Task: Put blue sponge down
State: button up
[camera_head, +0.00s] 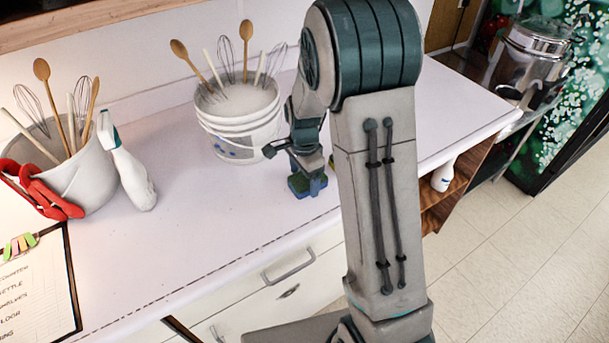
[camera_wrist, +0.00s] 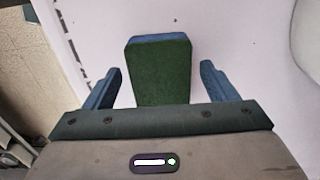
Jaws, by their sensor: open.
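The blue sponge (camera_head: 298,186) sits on the white counter near its front edge, below my gripper (camera_head: 308,180). In the wrist view the sponge (camera_wrist: 160,72) shows a dark green face with a blue edge, and it lies between my two fingers (camera_wrist: 160,88). Both fingers stand apart from it, with a gap on each side, so my gripper is open. In the head view the fingers partly hide the sponge.
A white bucket (camera_head: 240,130) with utensils stands behind the sponge. A grey bucket (camera_head: 88,175) with red gloves (camera_head: 45,195), a spray bottle (camera_head: 130,175) and a clipboard (camera_head: 35,290) are at left. The counter (camera_head: 190,235) between is clear. A metal pot (camera_head: 535,60) stands back right.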

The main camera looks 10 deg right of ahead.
aim_at(304, 180)
notch_tip(304, 180, up, 12)
jog(key=b, duration=0.1)
jog(key=s+r+n+t, duration=0.1)
jog(key=s+r+n, duration=0.1)
jog(key=s+n, duration=0.5)
jog(key=s+d+r+n+t, duration=0.1)
jog(key=s+n, duration=0.6)
jog(key=s, duration=0.7)
jog(key=shift+r+n+t, duration=0.3)
jog(key=shift+r+t, duration=0.4)
jog(key=shift+r, duration=0.05)
jog(key=shift+c, duration=0.3)
